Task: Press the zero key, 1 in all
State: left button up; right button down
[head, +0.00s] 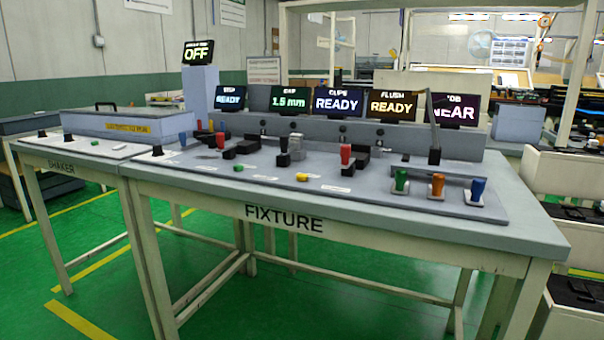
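The fixture bench (420,218) stands across the middle of the head view, with a grey panel on top. A yellow key (302,177) and a green key (238,168) sit low near the panel's front. Small white labels lie by them, too small to read, so I cannot tell which key is the zero key. Neither of my grippers is in view.
Red, green, orange and blue upright handles (438,186) stand on the panel. More screens (338,101) line the back. A shaker table (90,152) adjoins at left. White bins (570,172) stand at right. Green floor in front is open.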

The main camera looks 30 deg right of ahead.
aim_at(301, 176)
jog(key=i+j, duration=0.8)
jog(key=i+j+z, duration=0.1)
jog(key=z, duration=1.1)
